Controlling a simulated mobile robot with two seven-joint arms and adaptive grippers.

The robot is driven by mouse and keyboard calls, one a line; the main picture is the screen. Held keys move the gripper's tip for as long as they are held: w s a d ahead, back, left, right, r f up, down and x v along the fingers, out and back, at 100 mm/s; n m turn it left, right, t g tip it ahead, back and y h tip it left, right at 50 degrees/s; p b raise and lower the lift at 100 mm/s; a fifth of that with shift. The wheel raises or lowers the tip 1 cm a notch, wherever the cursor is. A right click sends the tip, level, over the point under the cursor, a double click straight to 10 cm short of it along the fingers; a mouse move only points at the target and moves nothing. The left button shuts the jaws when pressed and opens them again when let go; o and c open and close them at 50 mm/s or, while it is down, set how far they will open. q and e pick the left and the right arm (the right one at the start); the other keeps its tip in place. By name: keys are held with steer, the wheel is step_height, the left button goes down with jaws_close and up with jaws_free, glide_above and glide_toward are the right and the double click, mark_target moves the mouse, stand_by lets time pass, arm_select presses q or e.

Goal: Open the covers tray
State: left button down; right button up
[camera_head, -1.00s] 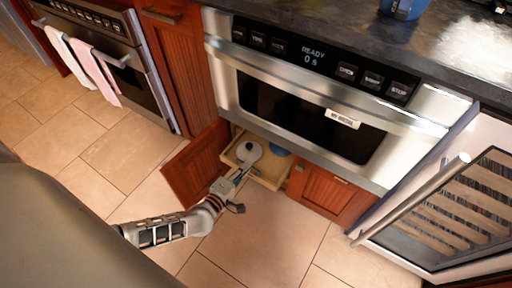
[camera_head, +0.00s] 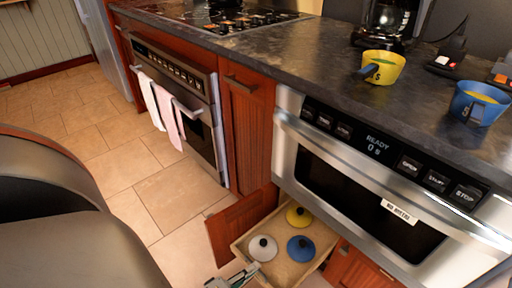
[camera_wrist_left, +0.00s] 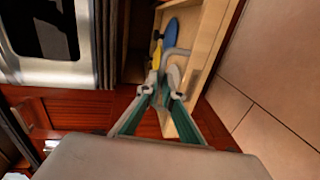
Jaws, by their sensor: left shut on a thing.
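The covers tray (camera_head: 278,278) is a light wooden tray pulled out of the low cabinet under the microwave. It holds a white cover (camera_head: 263,248), a blue cover (camera_head: 300,249) and a yellow cover (camera_head: 298,216), each with a knob. My left gripper (camera_head: 236,277) is at the tray's near left edge, partly cut off by the picture's bottom. In the left wrist view my left gripper's fingers (camera_wrist_left: 162,92) reach to the tray (camera_wrist_left: 207,45) and are shut on it; the exact contact is hard to see. My right gripper is not in view.
The open red cabinet door (camera_head: 238,226) stands left of the tray; another red door (camera_head: 358,270) is to its right. The microwave drawer (camera_head: 375,180) is above. A yellow cup (camera_head: 384,68) and a blue cup (camera_head: 482,103) stand on the counter. Tiled floor lies left.

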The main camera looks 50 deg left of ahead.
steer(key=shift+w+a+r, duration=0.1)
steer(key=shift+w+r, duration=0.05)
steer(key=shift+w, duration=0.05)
arm_select(q)
steer(key=c, duration=2.2)
jaws_free()
step_height(320, 180, up, 4)
steer(key=shift+r, duration=0.1)
steer(key=o, duration=1.2)
steer(key=r, duration=0.4)
steer(key=shift+w+a, duration=0.1)
steer(key=shift+w, duration=0.3)
steer(key=shift+s+r, duration=0.25)
steer(key=shift+r, duration=0.85)
steer(key=c, duration=1.2)
steer(key=shift+s+f, duration=0.1)
steer(key=shift+f, duration=0.05)
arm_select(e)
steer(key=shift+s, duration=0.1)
